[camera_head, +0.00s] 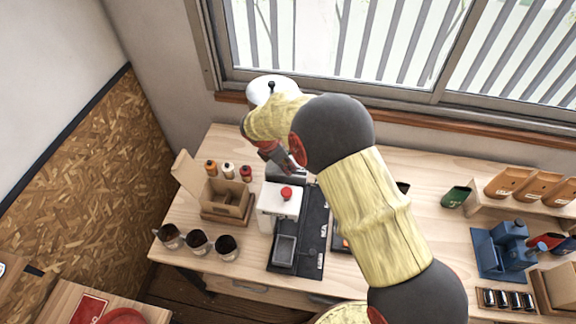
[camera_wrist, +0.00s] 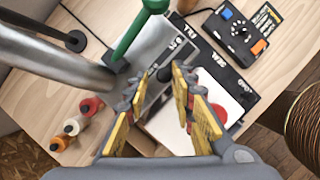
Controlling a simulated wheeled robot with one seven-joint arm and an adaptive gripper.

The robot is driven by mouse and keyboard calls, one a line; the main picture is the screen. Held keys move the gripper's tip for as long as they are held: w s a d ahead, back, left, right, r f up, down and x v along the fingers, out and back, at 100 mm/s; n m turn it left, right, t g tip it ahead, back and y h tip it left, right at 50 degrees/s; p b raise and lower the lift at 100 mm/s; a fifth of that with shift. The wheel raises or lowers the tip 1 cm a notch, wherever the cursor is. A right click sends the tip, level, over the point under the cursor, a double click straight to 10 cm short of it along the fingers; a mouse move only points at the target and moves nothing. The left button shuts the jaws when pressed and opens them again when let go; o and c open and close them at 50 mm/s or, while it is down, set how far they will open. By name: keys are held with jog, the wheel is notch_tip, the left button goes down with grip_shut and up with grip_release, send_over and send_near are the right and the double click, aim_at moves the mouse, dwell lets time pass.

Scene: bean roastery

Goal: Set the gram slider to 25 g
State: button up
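A black knob (camera_wrist: 165,74), which looks like the slider, stands on a grey metal plate (camera_wrist: 152,52) beside a black labelled strip (camera_wrist: 205,50) in the wrist view. I cannot read a gram scale or the slider's setting. My gripper (camera_wrist: 158,78) is open, with its yellow fingers apart and the knob close to their tips; contact is not clear. In the head view my gripper (camera_head: 277,158) is above the metal part (camera_head: 287,175) behind the white box (camera_head: 278,205). My arm hides part of the machine, and the slider cannot be made out there.
A red button (camera_head: 286,193) tops the white box. A metal cylinder (camera_wrist: 60,58) and green lever (camera_wrist: 140,30) are close to the fingers. A cardboard box (camera_head: 226,200), small bottles (camera_head: 228,170) and dark cups (camera_head: 198,242) stand left; a blue device (camera_head: 500,250) stands right.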

jog(key=shift+o, duration=0.8)
jog(key=shift+d, duration=0.1)
jog(key=v, duration=1.2)
jog(key=s+d+f+m+t+y+b, duration=0.1)
jog(key=s+d+m+b, duration=0.6)
jog(key=s, duration=0.3)
jog(key=s+d+f+m+t+y+b, duration=0.1)
jog(key=s+d+f+m+b, duration=0.1)
jog(key=s+d+m+b, duration=0.6)
jog(key=s+d+f+m+t+y+b, duration=0.1)
jog(key=s+d+m+b, duration=0.6)
jog(key=s, duration=0.6)
jog(key=m+b, duration=0.1)
jog(key=m, duration=0.1)
jog(key=shift+s+d+f+m+y+b, duration=0.2)
jog(key=shift+d+f+m+y+b, duration=0.1)
jog(key=shift+m+y+b, duration=0.1)
